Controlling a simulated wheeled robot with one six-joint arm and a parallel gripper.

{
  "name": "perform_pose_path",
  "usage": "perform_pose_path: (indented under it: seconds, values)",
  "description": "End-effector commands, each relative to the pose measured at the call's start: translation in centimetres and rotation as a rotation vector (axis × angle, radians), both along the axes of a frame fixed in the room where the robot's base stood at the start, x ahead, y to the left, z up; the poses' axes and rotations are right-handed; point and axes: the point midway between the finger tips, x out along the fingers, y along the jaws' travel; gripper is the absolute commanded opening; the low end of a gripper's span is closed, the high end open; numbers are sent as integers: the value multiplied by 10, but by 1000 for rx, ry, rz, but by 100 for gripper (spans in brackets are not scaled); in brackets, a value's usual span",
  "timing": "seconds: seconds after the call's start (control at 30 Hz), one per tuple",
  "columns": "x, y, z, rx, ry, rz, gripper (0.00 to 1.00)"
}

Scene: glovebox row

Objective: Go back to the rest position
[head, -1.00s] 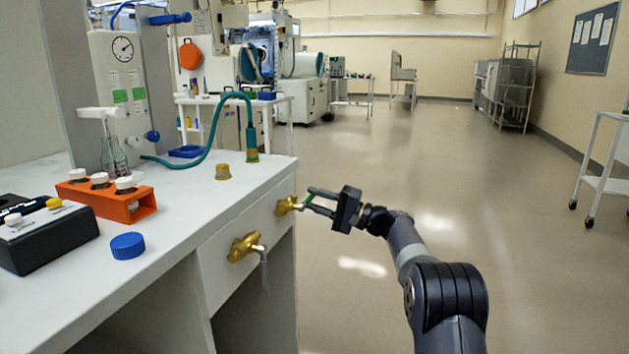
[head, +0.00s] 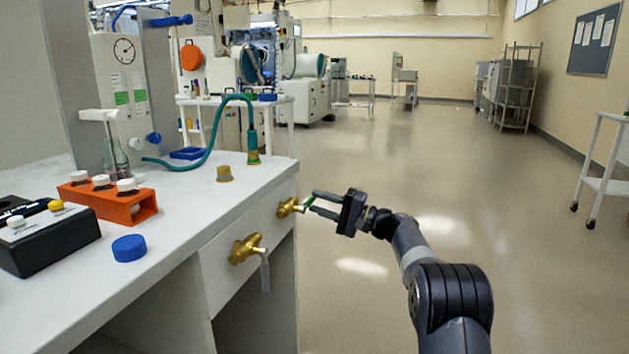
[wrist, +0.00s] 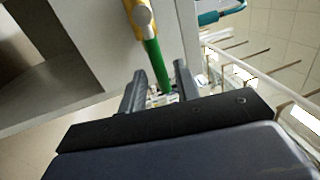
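My gripper (head: 312,202) is off the right side of the bench, in front of a brass valve (head: 286,208) with a green handle (head: 309,202). Its two fingers are apart. In the wrist view the green handle (wrist: 155,62) runs into the space between the open fingers (wrist: 159,66), with gaps showing beside it. I cannot tell from these views whether a finger touches it. The brass valve body (wrist: 140,18) shows at the top of the wrist view.
A second brass valve (head: 246,248) with a grey handle sits on the same bench front. The bench top (head: 190,205) carries an orange vial rack (head: 140,207), a blue cap (head: 129,248) and a teal hose (head: 212,140). Open floor (head: 440,160) lies to the right.

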Motion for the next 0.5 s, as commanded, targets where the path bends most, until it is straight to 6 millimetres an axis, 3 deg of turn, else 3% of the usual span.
perform_pose_path:
  seconds: [0.4, 0.5]
  values:
    - [-27, -76, -13, 0, 1, -3, 31]
    - [-21, -53, -14, -1, -5, 5, 31]
